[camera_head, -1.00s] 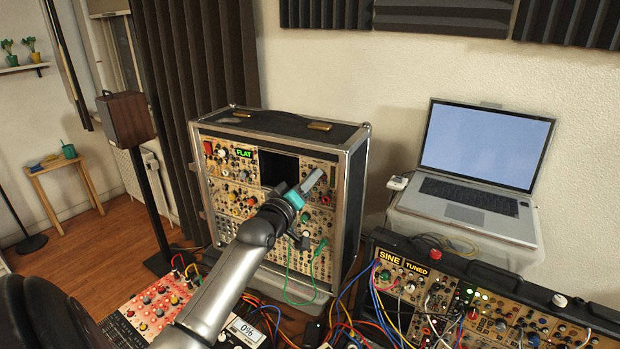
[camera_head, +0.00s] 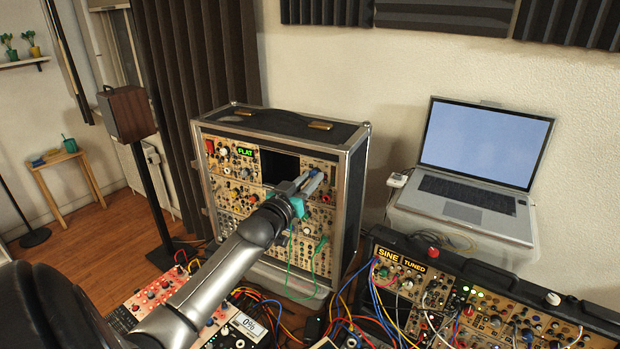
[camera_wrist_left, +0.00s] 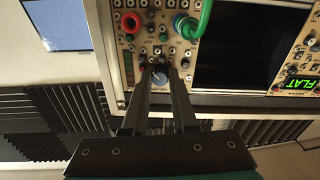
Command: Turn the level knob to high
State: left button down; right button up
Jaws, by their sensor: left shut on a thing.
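My left gripper (camera_head: 312,179) reaches to the right part of the upright rack case (camera_head: 352,190), just right of its black screen. I cannot read a label by this knob. A small display (camera_head: 250,327) at the bottom reads 0%. My right gripper is not in view.
Green cables (camera_head: 312,262) hang from the case below my gripper, and one green plug (camera_wrist_left: 205,18) sits close to the fingers. A laptop (camera_head: 480,150) and a long synth case (camera_head: 500,290) with many cables stand at right.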

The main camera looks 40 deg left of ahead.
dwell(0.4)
pick_arm(q)
jog(key=c, duration=0.7)
grip_release()
jog(key=shift+s, duration=0.1)
jog(key=b+v, duration=0.1)
jog(key=v, duration=1.4)
jog(key=shift+b, duration=0.4)
